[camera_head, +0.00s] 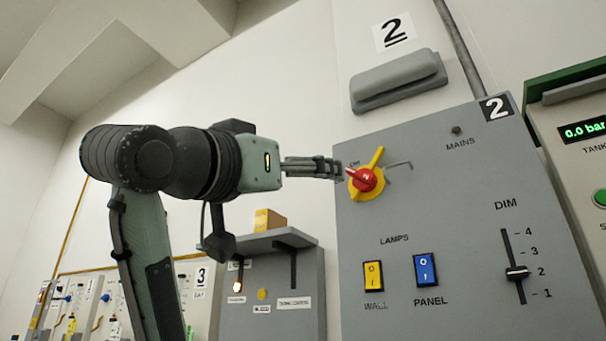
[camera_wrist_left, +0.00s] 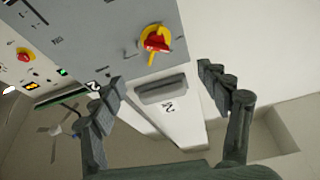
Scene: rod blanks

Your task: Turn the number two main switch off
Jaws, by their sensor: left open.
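The number two main switch (camera_head: 367,180) is a red knob on a yellow mount, at the upper left of the grey panel (camera_head: 462,210) marked 2. A yellow piece sticks up and to the right from it. My left gripper (camera_head: 338,168) reaches in from the left, its fingertips close to the switch's left side in the head view. In the left wrist view the gripper (camera_wrist_left: 160,82) is open and empty. There the switch (camera_wrist_left: 155,40) shows beyond the gap between the fingers, with nothing gripping it. Lettering beside the switch is partly hidden by the fingers.
A thin grey bent bar (camera_head: 398,165) is right of the switch. A dark MAINS lamp (camera_head: 456,130) sits above. Yellow (camera_head: 373,275) and blue (camera_head: 426,269) lamp switches and a DIM slider (camera_head: 517,273) are lower. A grey box (camera_head: 398,82) juts out above the panel.

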